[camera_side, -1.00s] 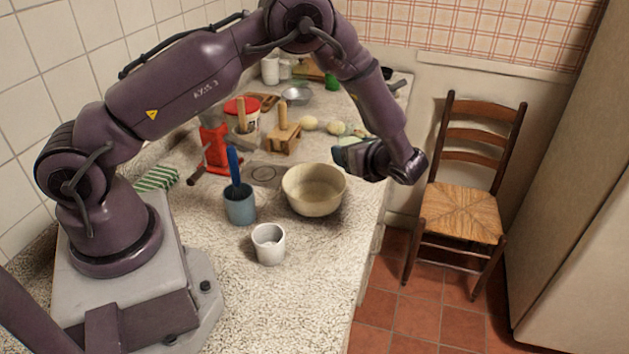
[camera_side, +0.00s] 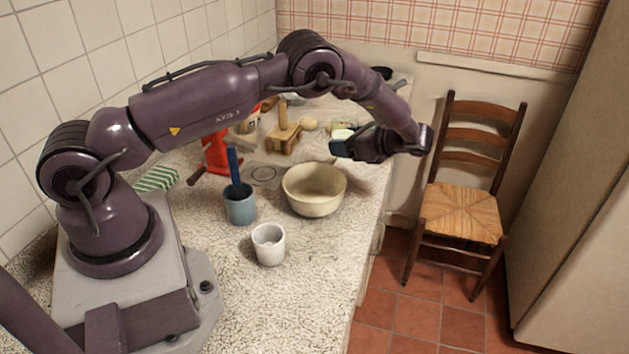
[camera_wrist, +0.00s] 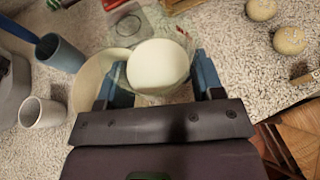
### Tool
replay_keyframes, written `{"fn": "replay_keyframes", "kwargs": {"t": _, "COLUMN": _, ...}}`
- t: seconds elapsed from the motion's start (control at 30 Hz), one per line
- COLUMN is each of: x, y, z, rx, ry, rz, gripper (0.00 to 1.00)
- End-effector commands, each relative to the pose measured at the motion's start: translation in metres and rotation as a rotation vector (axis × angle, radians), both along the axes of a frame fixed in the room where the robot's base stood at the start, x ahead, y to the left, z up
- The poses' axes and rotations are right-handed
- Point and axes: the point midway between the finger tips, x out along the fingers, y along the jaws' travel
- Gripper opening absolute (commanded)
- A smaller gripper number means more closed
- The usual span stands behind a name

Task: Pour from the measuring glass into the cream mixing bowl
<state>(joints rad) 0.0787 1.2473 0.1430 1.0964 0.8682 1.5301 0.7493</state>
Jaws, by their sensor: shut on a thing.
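The cream mixing bowl (camera_side: 314,203) stands upright on the counter; no contents can be made out in it. In the wrist view, part of the bowl (camera_wrist: 86,88) shows to the left of and behind the measuring glass. My gripper (camera_wrist: 162,84) is shut on the clear measuring glass (camera_wrist: 186,38), with a blue finger on each side. A pale, creamy content fills the middle of the glass. In the side view my gripper (camera_side: 342,146) is above the bowl's far right side. The glass (camera_side: 343,134) is mostly hidden there, and its tilt is unclear.
A blue cup (camera_side: 240,207) with a blue-handled tool and a white cup (camera_side: 268,246) stand left of and in front of the bowl. A red device (camera_side: 214,156) and a wooden stand (camera_side: 284,137) are behind. The front counter is clear; its right edge drops to the floor.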

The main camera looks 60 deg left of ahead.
Motion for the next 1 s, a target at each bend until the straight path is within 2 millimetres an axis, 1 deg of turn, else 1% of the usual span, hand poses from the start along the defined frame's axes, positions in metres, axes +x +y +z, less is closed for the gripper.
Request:
{"fn": "replay_keyframes", "kwargs": {"t": 0.17, "x": -0.002, "y": -0.001, "z": 0.002, "rx": 0.012, "ry": -0.037, "rz": 0.000, "gripper": 0.30}}
{"fn": "replay_keyframes", "kwargs": {"t": 0.37, "x": -0.007, "y": -0.003, "z": 0.004, "rx": 0.038, "ry": -0.122, "rz": -0.002, "gripper": 0.30}}
{"fn": "replay_keyframes", "kwargs": {"t": 0.8, "x": -0.025, "y": -0.009, "z": 0.008, "rx": 0.121, "ry": -0.391, "rz": 0.001, "gripper": 0.30}}
{"fn": "replay_keyframes", "kwargs": {"t": 1.0, "x": -0.034, "y": -0.012, "z": 0.006, "rx": 0.158, "ry": -0.510, "rz": 0.000, "gripper": 0.30}}
